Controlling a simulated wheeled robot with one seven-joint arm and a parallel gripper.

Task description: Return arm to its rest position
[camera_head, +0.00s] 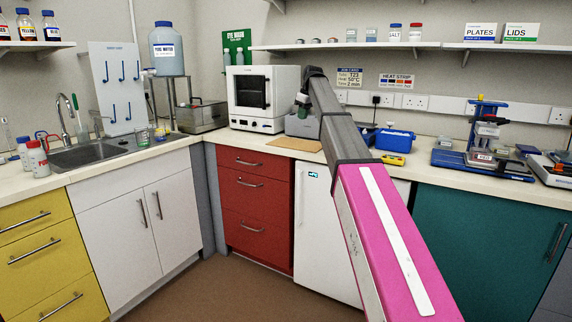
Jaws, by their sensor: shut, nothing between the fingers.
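My arm reaches from the bottom right of the head view up to the middle, with a pink link nearest and a grey link beyond it. At its far end the dark wrist bends down to my gripper (302,113), which is small and partly hidden in this view. The gripper is shut and empty. It is in front of the worktop's back area, just right of the white oven (262,97); its exact height above the worktop is hard to tell.
A grey box (302,126) and a tan board (294,144) lie near the gripper. Blue trays (395,139) and a blue-based stand (484,150) are to the right. The sink (110,152) is left. A shelf (400,46) runs above; the floor (235,292) is clear.

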